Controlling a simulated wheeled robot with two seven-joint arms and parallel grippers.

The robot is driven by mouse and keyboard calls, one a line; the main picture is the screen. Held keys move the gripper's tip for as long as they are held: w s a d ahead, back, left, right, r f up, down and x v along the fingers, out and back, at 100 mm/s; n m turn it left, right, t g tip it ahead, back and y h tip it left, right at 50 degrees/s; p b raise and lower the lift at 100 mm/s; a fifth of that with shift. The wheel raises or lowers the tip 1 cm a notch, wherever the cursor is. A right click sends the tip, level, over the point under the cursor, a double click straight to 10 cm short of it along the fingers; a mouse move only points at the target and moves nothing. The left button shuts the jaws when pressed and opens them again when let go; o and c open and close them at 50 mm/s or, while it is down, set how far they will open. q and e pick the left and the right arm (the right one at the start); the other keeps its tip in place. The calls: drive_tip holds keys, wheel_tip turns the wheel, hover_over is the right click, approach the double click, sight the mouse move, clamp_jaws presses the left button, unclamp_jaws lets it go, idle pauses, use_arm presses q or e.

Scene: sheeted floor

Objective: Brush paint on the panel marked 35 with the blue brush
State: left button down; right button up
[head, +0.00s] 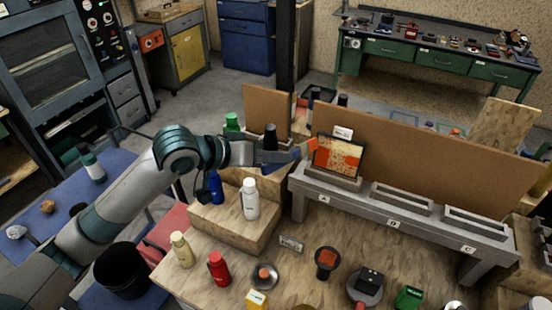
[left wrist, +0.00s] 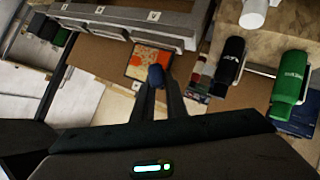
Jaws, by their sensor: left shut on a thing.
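My left gripper (head: 284,158) is shut on the blue brush (head: 296,153) in front of the rack's left end. The brush's orange tip (head: 312,146) is at the panel's left edge; I cannot tell whether it touches. The panel (head: 338,157) stands upright in the slot marked A, dark-framed, with orange patches and paler speckled areas. A small white tag (head: 343,132) is above it, too small to read. In the left wrist view, the brush's blue end (left wrist: 156,76) is between the fingers (left wrist: 158,92), with the panel (left wrist: 148,62) beyond. My right gripper is not in view.
The grey rack (head: 432,223) has two more slots, without panels, before a brown board (head: 430,145). A white bottle (head: 250,198) and a blue bottle (head: 216,188) stand on wooden steps below my arm. Red (head: 219,268) and cream (head: 181,250) bottles stand in front.

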use_arm(q)
drive_tip(key=shift+d, duration=0.1)
drive_tip(key=shift+s+d, duration=0.4)
drive_tip(key=shift+d, duration=0.5)
drive_tip(key=shift+s+d, duration=0.35)
drive_tip(key=shift+d, duration=0.6)
drive_tip(key=shift+s+d, duration=0.4)
drive_tip(key=shift+d, duration=0.5)
drive_tip(key=shift+s+d, duration=0.4)
drive_tip(key=shift+d, duration=0.45)
drive_tip(key=shift+s+d, duration=0.25)
drive_tip(key=shift+d, duration=0.35)
drive_tip(key=shift+s+d, duration=0.25)
drive_tip(key=shift+d, duration=0.4)
drive_tip(key=shift+s+d, duration=0.25)
drive_tip(key=shift+d, duration=0.35)
drive_tip(key=s+a, duration=0.2)
drive_tip(key=s, duration=0.3)
drive_tip(key=shift+s+a, duration=0.2)
drive_tip(key=shift+s, duration=0.05)
